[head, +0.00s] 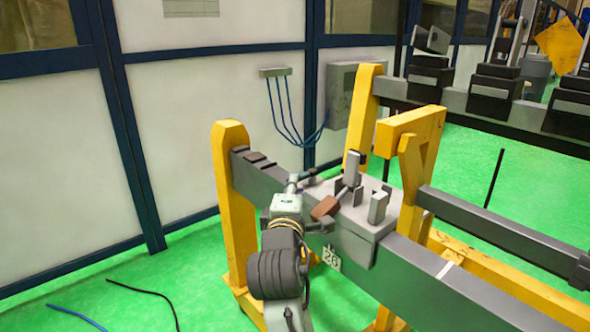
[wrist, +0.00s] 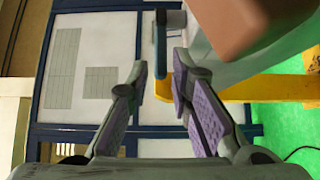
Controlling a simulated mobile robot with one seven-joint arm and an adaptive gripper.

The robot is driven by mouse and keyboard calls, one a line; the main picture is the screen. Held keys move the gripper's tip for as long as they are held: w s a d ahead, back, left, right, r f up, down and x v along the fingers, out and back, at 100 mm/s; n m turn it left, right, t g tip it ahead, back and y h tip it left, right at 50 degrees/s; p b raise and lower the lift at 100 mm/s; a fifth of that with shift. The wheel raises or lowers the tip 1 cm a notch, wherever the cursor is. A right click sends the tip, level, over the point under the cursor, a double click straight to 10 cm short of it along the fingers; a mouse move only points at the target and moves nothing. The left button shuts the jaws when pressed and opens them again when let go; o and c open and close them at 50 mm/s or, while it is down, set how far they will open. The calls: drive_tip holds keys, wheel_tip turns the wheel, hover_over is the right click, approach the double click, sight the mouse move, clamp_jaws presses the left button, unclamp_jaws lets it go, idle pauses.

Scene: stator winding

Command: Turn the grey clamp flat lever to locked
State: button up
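The grey clamp (head: 372,218) sits on the dark grey beam of the yellow stand, with upright plates and a brown-handled lever (head: 326,207). In the wrist view a narrow blue-grey flat lever (wrist: 160,45) hangs from a grey part near the top. A large blurred brown block (wrist: 232,25), seemingly the brown handle, fills the upper right, close to the camera. My gripper (wrist: 161,78) is open, its fingertips just below the flat lever, one to each side in the picture. I cannot tell whether they touch it. In the head view my wrist partly hides this spot.
The dark grey beam (head: 465,291) runs from the yellow post (head: 233,190) to the lower right. A yellow arm (head: 411,128) stands behind the clamp. A wall box (head: 342,95) and white panels lie behind. Cables lie on the open green floor at lower left.

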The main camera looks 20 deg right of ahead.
sight(303, 176)
drive_tip(key=x, duration=0.5)
drive_tip(key=shift+p, duration=0.3)
clamp_jaws()
drive_tip(key=shift+f, duration=0.1)
